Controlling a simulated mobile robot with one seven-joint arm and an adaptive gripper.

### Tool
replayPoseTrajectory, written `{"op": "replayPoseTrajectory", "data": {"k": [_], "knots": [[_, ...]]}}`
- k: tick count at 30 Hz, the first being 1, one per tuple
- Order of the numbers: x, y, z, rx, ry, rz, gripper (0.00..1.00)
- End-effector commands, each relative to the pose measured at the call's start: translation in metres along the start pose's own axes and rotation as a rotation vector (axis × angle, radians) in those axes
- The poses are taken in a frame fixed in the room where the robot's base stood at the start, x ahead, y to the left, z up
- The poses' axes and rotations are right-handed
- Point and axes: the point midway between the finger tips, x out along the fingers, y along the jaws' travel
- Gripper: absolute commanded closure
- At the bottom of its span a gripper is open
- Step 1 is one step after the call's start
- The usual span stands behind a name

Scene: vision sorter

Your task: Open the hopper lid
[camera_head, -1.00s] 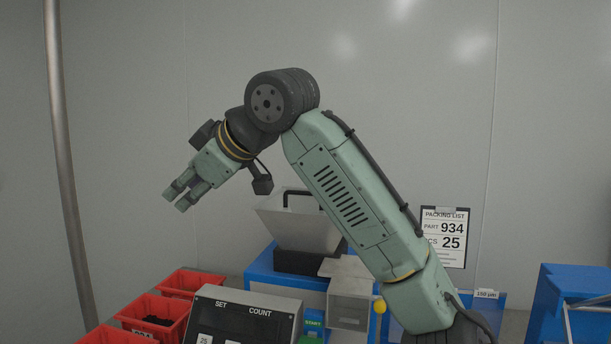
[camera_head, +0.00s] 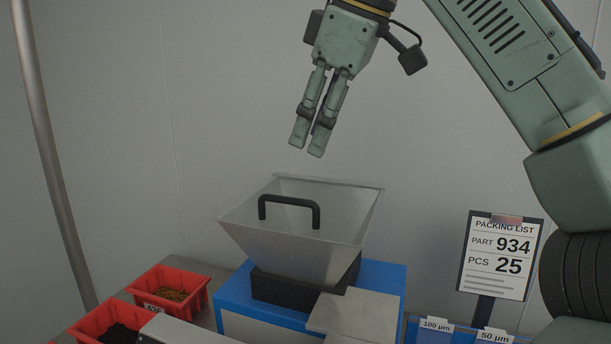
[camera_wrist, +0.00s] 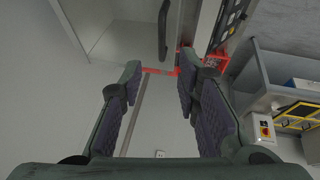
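The hopper (camera_head: 300,244) is a pale grey flared funnel on a black base, with a black bar handle (camera_head: 289,203) across its top. The handle seems to belong to the lid; the lid's own edges are hard to make out. My gripper (camera_head: 307,143) hangs in the air above the hopper, fingers pointing down, clear of the handle. In the wrist view, the two fingers (camera_wrist: 160,68) stand apart with nothing between them. The handle also shows there as a dark bar (camera_wrist: 163,32) beyond the fingertips, near the top edge.
The hopper stands on a blue machine (camera_head: 383,273). Red bins stand at the lower left, one (camera_head: 199,293) holding brownish parts and another (camera_head: 78,331) holding dark parts. A packing list board (camera_head: 500,257) stands at right. The air around my gripper is free.

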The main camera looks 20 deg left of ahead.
Motion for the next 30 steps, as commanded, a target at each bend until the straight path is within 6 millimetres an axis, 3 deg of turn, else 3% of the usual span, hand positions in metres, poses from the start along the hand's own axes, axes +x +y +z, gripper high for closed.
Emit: {"op": "replayPoseTrajectory", "data": {"k": [18, 30], "knots": [[0.094, 0.001, 0.0, 0.0, -0.005, -0.002, 0.7], [0.106, 0.0, 0.0, 0.0, -0.003, -0.002, 0.7]]}}
